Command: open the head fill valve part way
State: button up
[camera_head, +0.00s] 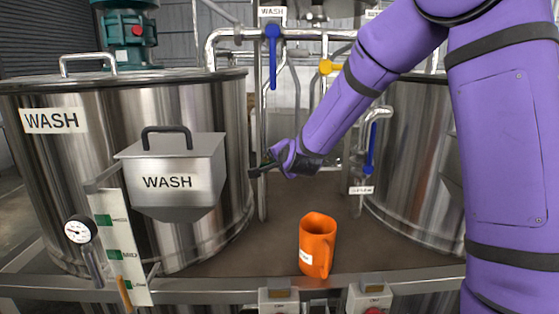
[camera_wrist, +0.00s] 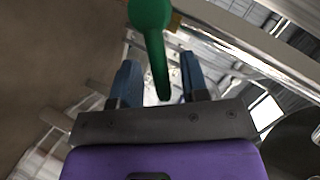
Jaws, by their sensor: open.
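In the wrist view a green valve lever (camera_wrist: 153,45) hangs between the two blue fingers of my gripper (camera_wrist: 158,64). The fingers are open, with a gap on both sides of the lever. In the head view my gripper (camera_head: 262,169) points left beside the wash tank, and I cannot make out the green lever there. A blue lever (camera_head: 272,57) hangs below a WASH label on the upper pipe. A yellow lever (camera_head: 330,67) and another blue lever (camera_head: 371,148) are to its right. I cannot read which valve is the head fill.
The large steel WASH tank (camera_head: 70,160) with its hopper (camera_head: 170,182) stands at the left. A second steel tank (camera_head: 415,200) is at the right, partly behind my arm. An orange jug (camera_head: 317,245) stands on the deck between them. Pipes run behind.

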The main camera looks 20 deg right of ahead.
jog(key=v, duration=1)
